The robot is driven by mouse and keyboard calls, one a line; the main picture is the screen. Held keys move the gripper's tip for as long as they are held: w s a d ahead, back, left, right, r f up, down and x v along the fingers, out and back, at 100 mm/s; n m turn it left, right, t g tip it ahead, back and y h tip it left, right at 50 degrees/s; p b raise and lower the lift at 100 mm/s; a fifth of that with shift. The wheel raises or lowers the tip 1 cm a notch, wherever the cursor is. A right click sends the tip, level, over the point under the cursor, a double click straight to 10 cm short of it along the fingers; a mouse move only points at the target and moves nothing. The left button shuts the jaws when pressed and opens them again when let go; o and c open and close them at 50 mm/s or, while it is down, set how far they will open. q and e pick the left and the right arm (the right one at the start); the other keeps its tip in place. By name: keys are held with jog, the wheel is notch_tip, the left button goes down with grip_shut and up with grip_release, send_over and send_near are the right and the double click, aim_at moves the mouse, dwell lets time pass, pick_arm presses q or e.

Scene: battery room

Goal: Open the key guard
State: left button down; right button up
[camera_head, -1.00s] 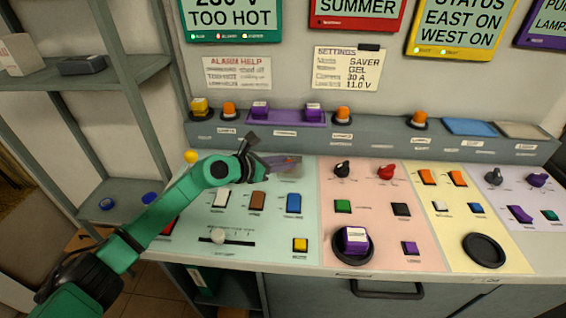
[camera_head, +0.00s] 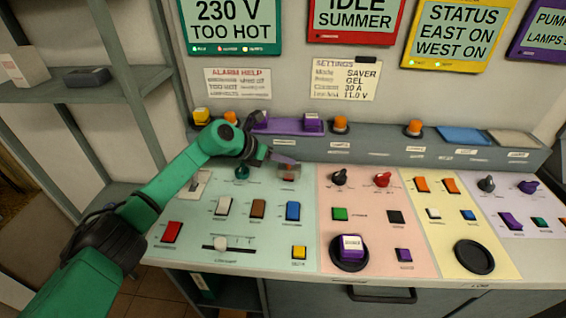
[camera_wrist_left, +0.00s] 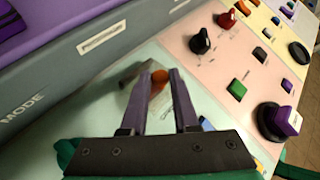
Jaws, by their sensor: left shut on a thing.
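The key guard (camera_head: 289,174) is a small, see-through cover at the back right of the pale green panel. My left gripper (camera_head: 284,160) comes from the left and has its purple fingers at the guard's top. In the left wrist view the fingertips (camera_wrist_left: 158,78) close around a small orange-red part (camera_wrist_left: 160,77), with a blurred, greyish see-through shape beside it. The gripper is shut on the guard. The fingers partly hide the guard, so its exact angle is unclear. My right gripper is not in view.
White, brown and blue rocker switches (camera_head: 258,208) stand in front of the guard. A teal knob (camera_head: 242,173) is left of it, and a black knob (camera_head: 339,177) is on the pink panel. The raised ledge (camera_head: 370,149) with lamps runs behind.

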pick_arm(q)
jog(key=shift+w+r+n+g+b, duration=0.45)
jog(key=shift+w+g+b, duration=0.25)
jog(key=shift+g, duration=0.1)
jog(key=c, duration=0.7)
grip_release()
jog(key=shift+o, duration=0.2)
jog(key=b+v, duration=0.3)
jog(key=v, duration=1.1)
jog(key=shift+r, duration=0.4)
jog(key=shift+a, duration=0.15)
